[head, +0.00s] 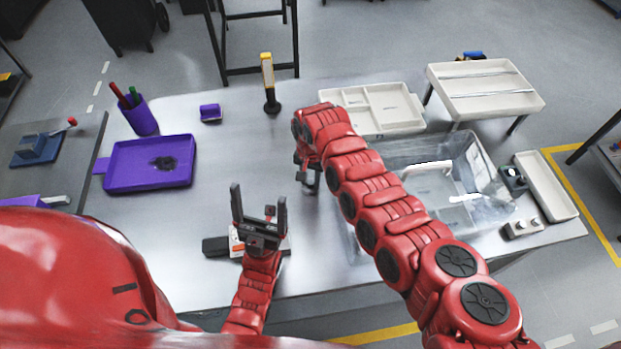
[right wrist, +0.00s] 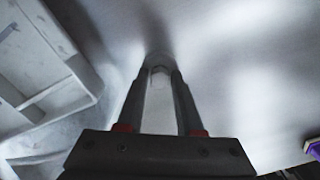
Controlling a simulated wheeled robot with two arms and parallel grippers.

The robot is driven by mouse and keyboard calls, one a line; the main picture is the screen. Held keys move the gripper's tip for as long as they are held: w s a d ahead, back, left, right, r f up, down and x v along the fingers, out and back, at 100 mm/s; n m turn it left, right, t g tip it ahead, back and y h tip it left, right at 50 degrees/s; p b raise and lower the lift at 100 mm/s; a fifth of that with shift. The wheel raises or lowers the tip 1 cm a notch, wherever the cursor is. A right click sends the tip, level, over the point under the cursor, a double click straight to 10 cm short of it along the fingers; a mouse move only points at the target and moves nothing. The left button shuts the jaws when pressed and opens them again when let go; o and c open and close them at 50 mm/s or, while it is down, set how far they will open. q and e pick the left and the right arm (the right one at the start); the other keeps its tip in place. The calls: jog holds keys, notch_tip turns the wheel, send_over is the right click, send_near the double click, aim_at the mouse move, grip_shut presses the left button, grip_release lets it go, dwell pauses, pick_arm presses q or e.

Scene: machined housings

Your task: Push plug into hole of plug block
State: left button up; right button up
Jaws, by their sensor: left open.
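My left gripper (head: 259,205) is open, with its two dark fingers spread and pointing away from me. It is above or just in front of a low white and orange block (head: 236,246) with a black part beside it; my gripper partly hides this block. I cannot tell whether it is the plug block. My right gripper (head: 307,184) points down over the middle of the table. In the right wrist view its fingers (right wrist: 160,75) close on a small pale, faceted piece, seemingly the plug (right wrist: 159,72). No hole shows clearly in either view.
A purple tray (head: 118,181), a purple pen cup (head: 139,119) and a black and yellow post (head: 269,95) stand left and back. A clear bin (head: 390,150), a white divided tray (head: 335,97) and a small grey block with knobs (head: 524,229) are right. The table centre-left is clear.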

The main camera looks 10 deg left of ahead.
jog(key=o, duration=0.3)
jog(key=shift+r, duration=0.1)
jog(key=shift+r+p, duration=0.4)
notch_tip(320, 180, up, 16)
jog(key=p, duration=0.5)
jog(key=shift+r+p, duration=0.25)
jog(key=shift+p, duration=0.05)
